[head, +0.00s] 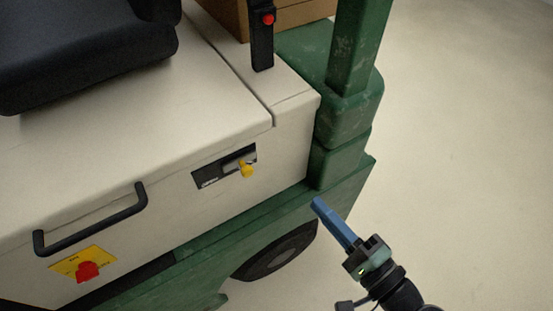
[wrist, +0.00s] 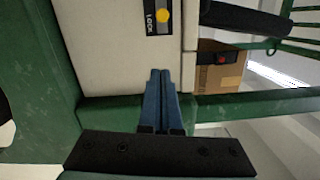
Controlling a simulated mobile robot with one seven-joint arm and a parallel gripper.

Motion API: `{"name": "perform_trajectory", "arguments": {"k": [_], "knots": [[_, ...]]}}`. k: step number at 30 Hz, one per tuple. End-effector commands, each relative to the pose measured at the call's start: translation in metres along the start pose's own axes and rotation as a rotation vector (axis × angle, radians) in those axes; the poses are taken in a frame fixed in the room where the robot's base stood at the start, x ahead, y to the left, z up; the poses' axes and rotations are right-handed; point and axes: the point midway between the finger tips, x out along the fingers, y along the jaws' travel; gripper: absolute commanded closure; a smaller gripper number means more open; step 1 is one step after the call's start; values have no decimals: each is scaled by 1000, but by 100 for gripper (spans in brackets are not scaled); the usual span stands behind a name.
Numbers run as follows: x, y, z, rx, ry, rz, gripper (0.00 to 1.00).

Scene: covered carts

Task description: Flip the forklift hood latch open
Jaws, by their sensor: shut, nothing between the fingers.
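The forklift hood (head: 120,150) is a cream cover with its side facing me. The hood latch is a small lever with a yellow knob (head: 247,170) on a dark plate (head: 210,176) in the hood's side. My gripper (head: 318,203) has blue fingers, shut and empty. It is to the right of and below the latch in the head view, apart from it. In the wrist view its fingertips (wrist: 160,72) point toward the hood side.
A black handle (head: 92,222) and a red knob on a yellow plate (head: 86,266) are on the hood's side at left. A green post (head: 355,60) rises at the right corner. A black seat (head: 85,50) is above. Open floor (head: 470,130) lies at right.

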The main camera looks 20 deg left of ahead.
Motion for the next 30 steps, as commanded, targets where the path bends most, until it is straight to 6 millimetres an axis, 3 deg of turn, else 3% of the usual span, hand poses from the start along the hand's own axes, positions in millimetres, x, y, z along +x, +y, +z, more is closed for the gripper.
{"name": "perform_trajectory", "arguments": {"k": [13, 27, 30], "knots": [[10, 1, 0, -1, -3, 1, 100], [103, 1, 1, -1, -4, 2, 100], [105, 1, 18, 1, -1, 4, 100]]}}
